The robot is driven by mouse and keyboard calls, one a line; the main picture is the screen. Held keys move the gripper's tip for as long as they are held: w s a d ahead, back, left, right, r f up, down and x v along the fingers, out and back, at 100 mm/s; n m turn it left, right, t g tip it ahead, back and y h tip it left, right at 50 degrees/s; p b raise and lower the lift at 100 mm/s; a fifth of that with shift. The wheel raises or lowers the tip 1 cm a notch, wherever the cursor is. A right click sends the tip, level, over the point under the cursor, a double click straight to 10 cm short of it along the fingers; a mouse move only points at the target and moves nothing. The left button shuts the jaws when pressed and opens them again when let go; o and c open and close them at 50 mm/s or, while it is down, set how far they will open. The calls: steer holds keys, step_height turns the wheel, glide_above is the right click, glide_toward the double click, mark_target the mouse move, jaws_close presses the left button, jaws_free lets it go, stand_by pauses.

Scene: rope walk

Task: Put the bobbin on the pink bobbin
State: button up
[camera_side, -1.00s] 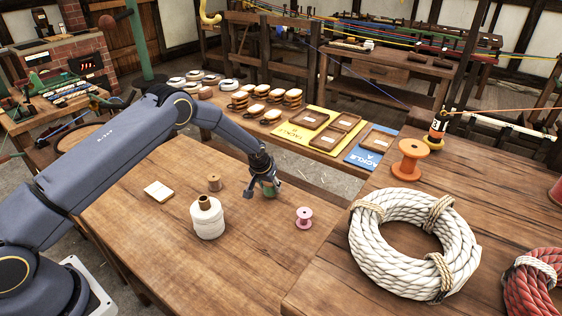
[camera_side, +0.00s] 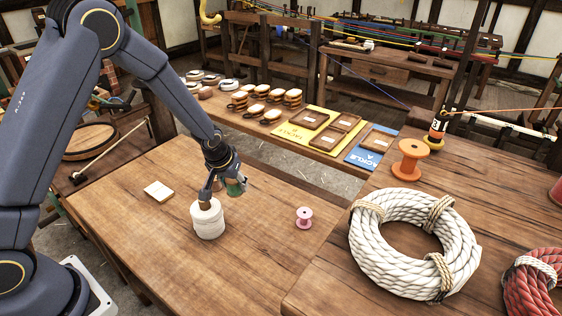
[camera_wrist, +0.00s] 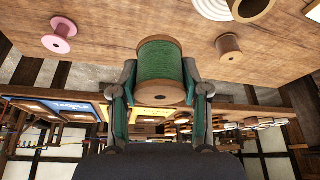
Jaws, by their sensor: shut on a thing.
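My gripper (camera_side: 226,188) is shut on a green bobbin (camera_side: 236,187) and holds it above the wooden table. In the wrist view the green bobbin (camera_wrist: 160,70), with wooden end discs, sits between the two fingers. The pink bobbin (camera_side: 304,217) stands upright and empty on the table, to the right of my gripper in the side view. It also shows at the upper left of the wrist view (camera_wrist: 60,36), apart from the green one.
A white twine cone (camera_side: 208,220) stands just below my gripper in the side view. A small brown bobbin (camera_wrist: 229,47) stands close by. A pale block (camera_side: 158,191) lies to the left. A white rope coil (camera_side: 415,243) lies on the right bench.

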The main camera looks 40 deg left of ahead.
steer(key=s+d+r+m, duration=0.1)
steer(key=d+r, duration=0.2)
steer(key=d, duration=0.4)
steer(key=s+d+r, duration=0.2)
steer(key=d+r, duration=0.1)
steer(key=d, duration=0.3)
glide_toward(306, 209)
steer(key=shift+w+a+f, duration=0.4)
steer(key=shift+w+f, duration=0.5)
steer(key=shift+w+d+f, duration=0.1)
steer(key=shift+w+f, duration=0.1)
steer(key=shift+f, duration=1.55)
steer(key=shift+f, duration=0.1)
steer(key=o, duration=1.1)
steer(key=shift+o, duration=0.2)
